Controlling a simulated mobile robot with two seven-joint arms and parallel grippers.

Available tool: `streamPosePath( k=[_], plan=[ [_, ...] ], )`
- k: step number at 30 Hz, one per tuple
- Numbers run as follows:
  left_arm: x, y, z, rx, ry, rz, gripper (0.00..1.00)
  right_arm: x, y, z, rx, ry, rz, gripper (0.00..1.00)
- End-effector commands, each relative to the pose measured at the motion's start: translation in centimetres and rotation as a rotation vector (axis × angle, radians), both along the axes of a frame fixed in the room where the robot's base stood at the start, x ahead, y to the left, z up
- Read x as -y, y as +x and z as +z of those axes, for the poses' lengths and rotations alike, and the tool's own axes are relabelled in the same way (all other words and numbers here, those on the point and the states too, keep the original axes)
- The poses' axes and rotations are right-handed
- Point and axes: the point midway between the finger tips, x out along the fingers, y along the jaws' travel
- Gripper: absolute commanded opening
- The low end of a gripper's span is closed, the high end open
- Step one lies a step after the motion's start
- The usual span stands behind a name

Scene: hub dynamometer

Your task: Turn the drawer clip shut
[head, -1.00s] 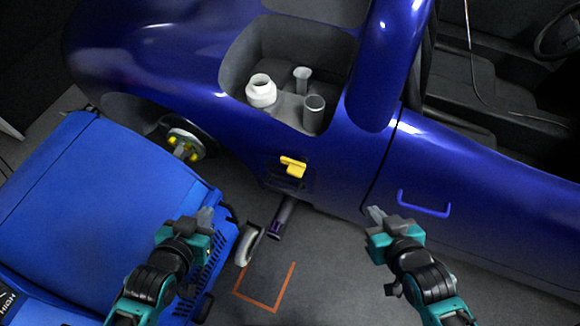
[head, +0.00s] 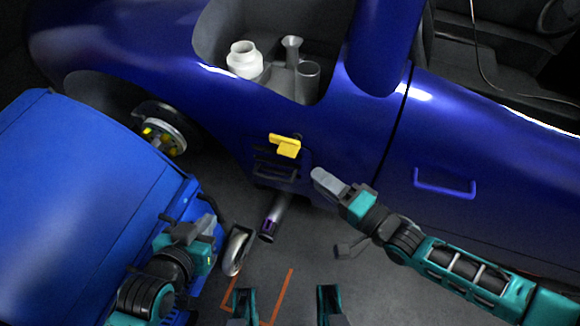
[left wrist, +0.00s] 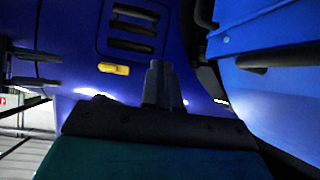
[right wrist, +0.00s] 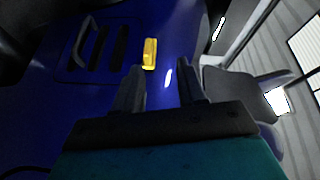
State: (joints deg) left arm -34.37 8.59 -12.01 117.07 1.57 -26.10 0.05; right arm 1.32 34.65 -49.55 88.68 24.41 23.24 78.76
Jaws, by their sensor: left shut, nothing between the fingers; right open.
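The yellow drawer clip (head: 285,145) sits on the blue car's side panel, just above the small drawer (head: 274,174) with its dark bar handle. Its bar lies roughly sideways, slightly tilted. It also shows in the left wrist view (left wrist: 113,69) and in the right wrist view (right wrist: 150,53), ahead of the fingers. My right gripper (head: 322,182) is open and empty, to the right of and below the clip, apart from it. The two spread fingers show in the right wrist view (right wrist: 158,85). My left gripper (head: 208,224) is shut and empty, low and left of the drawer, beside the blue machine.
The blue machine (head: 85,185) fills the left side, with a caster wheel (head: 237,250) near my left gripper. A purple-ended pipe (head: 272,222) juts out below the drawer. A blue door handle (head: 445,184) is on the right. White and grey containers (head: 243,60) stand in the recess above.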

Motion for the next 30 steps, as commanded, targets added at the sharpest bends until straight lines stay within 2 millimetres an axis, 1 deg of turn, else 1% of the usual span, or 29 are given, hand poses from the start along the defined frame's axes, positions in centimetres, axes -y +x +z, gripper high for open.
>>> streamPosePath(
  k=[1, 3, 7, 10, 14, 24, 30],
  plan=[
    [0.2, 0.1, -1.5, 0.003, -0.003, -0.005, 0.0, 0.8, 0.5, -1.7, -0.025, 0.041, 0.009, 0.4],
    [0.3, 0.2, -1.9, 0.003, -0.004, -0.006, 0.0, 1.5, 0.8, -2.4, -0.065, 0.099, 0.016, 0.4],
    [0.3, 0.5, -2.0, 0.009, -0.005, -0.008, 0.0, 2.3, 1.2, -2.8, -0.107, 0.163, 0.023, 0.4],
    [0.3, 0.7, -1.7, 0.018, -0.007, -0.009, 0.0, 2.2, 1.5, -2.8, -0.118, 0.18, 0.025, 0.4],
    [0.4, 0.7, -1.9, 0.018, -0.007, -0.009, 0.0, 1.0, 2.6, -2.7, -0.116, 0.182, 0.026, 0.4],
    [0.6, 0.6, -3.4, 0.001, -0.009, -0.014, 0.0, -3.9, 7.6, -2.9, -0.116, 0.18, 0.025, 0.4],
    [1.0, 0.7, -3.2, 0.009, -0.024, -0.013, 0.0, -5.9, 9.6, -2.9, -0.116, 0.177, 0.025, 0.4]
  ],
)
